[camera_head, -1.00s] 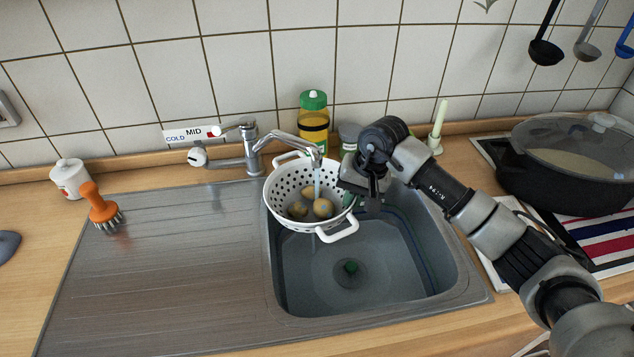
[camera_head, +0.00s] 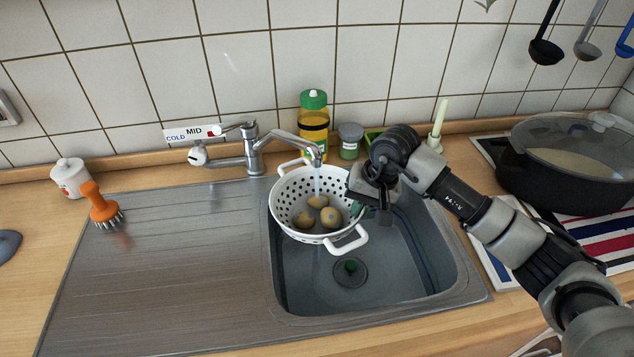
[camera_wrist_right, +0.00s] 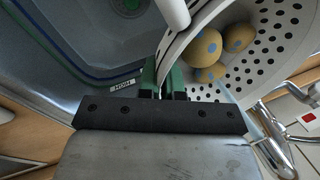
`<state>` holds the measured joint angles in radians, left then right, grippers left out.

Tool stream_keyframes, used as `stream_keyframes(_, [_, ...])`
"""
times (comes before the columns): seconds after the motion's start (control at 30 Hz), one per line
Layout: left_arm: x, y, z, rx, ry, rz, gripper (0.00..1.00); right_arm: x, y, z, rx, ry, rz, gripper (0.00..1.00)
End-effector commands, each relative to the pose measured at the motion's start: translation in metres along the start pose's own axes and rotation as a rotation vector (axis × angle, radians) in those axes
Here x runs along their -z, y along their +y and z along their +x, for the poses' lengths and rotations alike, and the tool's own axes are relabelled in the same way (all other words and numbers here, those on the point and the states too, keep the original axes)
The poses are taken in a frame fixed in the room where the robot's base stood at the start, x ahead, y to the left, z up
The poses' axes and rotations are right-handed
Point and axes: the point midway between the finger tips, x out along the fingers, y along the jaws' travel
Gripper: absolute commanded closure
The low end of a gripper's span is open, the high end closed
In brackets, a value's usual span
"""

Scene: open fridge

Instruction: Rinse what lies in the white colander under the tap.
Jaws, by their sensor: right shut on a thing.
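The white colander (camera_head: 287,205) is over the back left of the sink, under the tap (camera_head: 303,147). It holds three yellow-brown potatoes (camera_head: 331,218), with bluish spots showing in the right wrist view (camera_wrist_right: 207,47). A thin water stream (camera_head: 317,180) runs from the spout into the colander. My right gripper (camera_head: 366,207) is at the colander's right side. In the right wrist view its green fingers (camera_wrist_right: 164,80) are shut on the colander's rim. One colander handle points to the front right, the other to the back left. My left gripper is out of view.
The sink basin (camera_head: 400,270) below is empty around its drain. A yellow bottle (camera_head: 314,125) and a small jar (camera_head: 350,140) stand behind it. An orange brush (camera_head: 98,204) is on the left drainboard (camera_head: 170,265). A lidded black pan (camera_head: 560,180) stands right.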

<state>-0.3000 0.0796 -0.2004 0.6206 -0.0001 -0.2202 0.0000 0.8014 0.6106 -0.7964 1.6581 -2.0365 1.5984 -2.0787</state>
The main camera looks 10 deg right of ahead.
Motion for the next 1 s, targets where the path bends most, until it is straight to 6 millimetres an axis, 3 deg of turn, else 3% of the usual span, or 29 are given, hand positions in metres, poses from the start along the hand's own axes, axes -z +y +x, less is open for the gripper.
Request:
stream_keyframes(0.47, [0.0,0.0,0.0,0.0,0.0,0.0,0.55,-0.003,-0.001,-0.001,0.003,0.002,-0.001,1.0])
stream_keyframes(1.0, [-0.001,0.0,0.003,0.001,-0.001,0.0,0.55,-0.044,-0.004,0.001,0.002,0.002,-0.002,1.0])
